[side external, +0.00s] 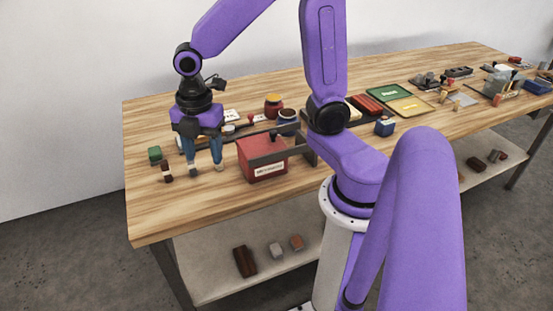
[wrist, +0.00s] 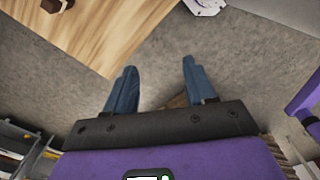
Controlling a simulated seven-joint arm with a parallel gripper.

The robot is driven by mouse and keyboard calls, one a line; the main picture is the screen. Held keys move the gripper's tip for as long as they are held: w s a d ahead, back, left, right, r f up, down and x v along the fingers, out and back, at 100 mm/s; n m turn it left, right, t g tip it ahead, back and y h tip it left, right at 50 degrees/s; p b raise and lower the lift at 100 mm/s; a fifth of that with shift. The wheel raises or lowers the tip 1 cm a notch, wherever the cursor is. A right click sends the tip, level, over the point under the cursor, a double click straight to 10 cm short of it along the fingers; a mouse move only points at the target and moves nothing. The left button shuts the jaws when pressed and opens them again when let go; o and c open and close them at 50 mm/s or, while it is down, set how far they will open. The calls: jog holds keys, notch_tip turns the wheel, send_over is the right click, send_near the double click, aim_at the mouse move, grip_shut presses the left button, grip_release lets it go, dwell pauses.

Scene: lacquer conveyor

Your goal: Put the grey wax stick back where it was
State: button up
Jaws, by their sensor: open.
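My gripper (side external: 206,167) points down over the left part of the wooden bench, left of the red box (side external: 262,157) with a white label. Its blue fingers are apart, and the wrist view also shows the gripper (wrist: 157,72) open with nothing held between the fingertips. I cannot clearly pick out the grey wax stick; pale grey patches at the fingertips may be the tips themselves or something beside them. A dark brown stick (side external: 166,171) stands left of the gripper, near a green block (side external: 154,154). A brown piece (wrist: 55,4) shows at the wrist view's top edge.
Jars (side external: 273,105) stand behind the red box. Trays (side external: 389,93) and tools lie farther right on the bench (side external: 150,215). The lower shelf (side external: 215,280) holds a dark brown block (side external: 244,261), a grey block (side external: 276,250) and a reddish one. The bench's front left is clear.

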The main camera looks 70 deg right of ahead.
jog(key=s+r+m, duration=0.1)
jog(key=s+m, duration=0.6)
jog(key=s, duration=0.9)
jog(key=shift+s+d+r, duration=0.25)
jog(key=shift+s, duration=0.15)
jog(key=shift+c, duration=0.5)
